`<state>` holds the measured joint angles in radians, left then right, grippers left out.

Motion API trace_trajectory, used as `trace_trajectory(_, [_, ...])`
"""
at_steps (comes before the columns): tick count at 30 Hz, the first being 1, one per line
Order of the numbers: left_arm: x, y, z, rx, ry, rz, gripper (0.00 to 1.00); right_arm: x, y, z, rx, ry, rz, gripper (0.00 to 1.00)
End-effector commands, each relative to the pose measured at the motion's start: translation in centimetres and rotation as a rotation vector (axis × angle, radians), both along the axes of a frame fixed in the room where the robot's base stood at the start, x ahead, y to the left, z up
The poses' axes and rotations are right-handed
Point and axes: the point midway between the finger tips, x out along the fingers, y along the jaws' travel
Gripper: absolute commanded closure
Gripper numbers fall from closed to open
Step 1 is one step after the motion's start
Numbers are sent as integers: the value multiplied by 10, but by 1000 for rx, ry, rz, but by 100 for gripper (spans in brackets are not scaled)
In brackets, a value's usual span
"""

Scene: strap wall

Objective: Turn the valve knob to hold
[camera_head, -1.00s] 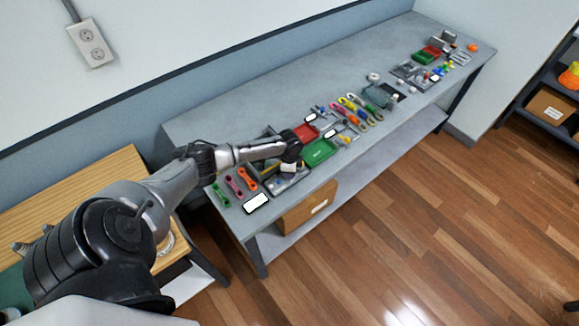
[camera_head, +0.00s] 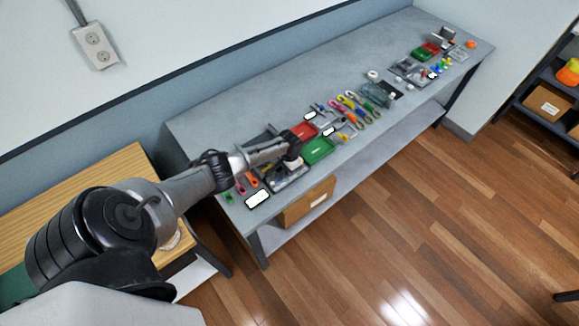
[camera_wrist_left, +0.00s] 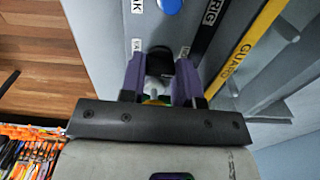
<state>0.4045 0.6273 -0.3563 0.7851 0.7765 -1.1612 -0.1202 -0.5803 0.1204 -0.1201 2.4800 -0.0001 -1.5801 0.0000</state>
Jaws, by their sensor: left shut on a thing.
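My left gripper (camera_wrist_left: 161,82) has purple fingers, one on each side of a dark knob (camera_wrist_left: 160,63) on a grey panel, and is shut on it. A partly hidden label beside it starts with "VA". White, yellow and green bits show below the knob between the fingers; its pointer and setting cannot be read. In the head view my left gripper (camera_head: 293,164) is at a grey panel (camera_head: 288,181) on the near part of the bench, and my wrist hides the knob. My right gripper is in no view.
A blue button (camera_wrist_left: 170,5) lies beyond the knob. A black strip and a yellow strip marked "GUARD" (camera_wrist_left: 247,47) run to its right. On the bench (camera_head: 225,115), a green tray (camera_head: 318,150) and a red tray (camera_head: 303,131) stand close to my gripper. Colourful handles lie left of it.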

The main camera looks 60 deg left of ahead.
Motion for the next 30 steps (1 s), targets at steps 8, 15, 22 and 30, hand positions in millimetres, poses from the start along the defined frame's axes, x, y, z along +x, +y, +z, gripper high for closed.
trace_trajectory(8, [1, -1, 2, -2, -1, 49, 94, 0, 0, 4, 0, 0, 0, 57])
trace_trajectory(15, [2, -1, 2, -2, -1, 54, 94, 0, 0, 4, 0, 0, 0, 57])
trace_trajectory(22, [2, -1, 2, -3, -2, 54, 66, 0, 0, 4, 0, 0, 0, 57])
trace_trajectory(30, [1, 0, 1, -1, -1, 52, 60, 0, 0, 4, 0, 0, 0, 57])
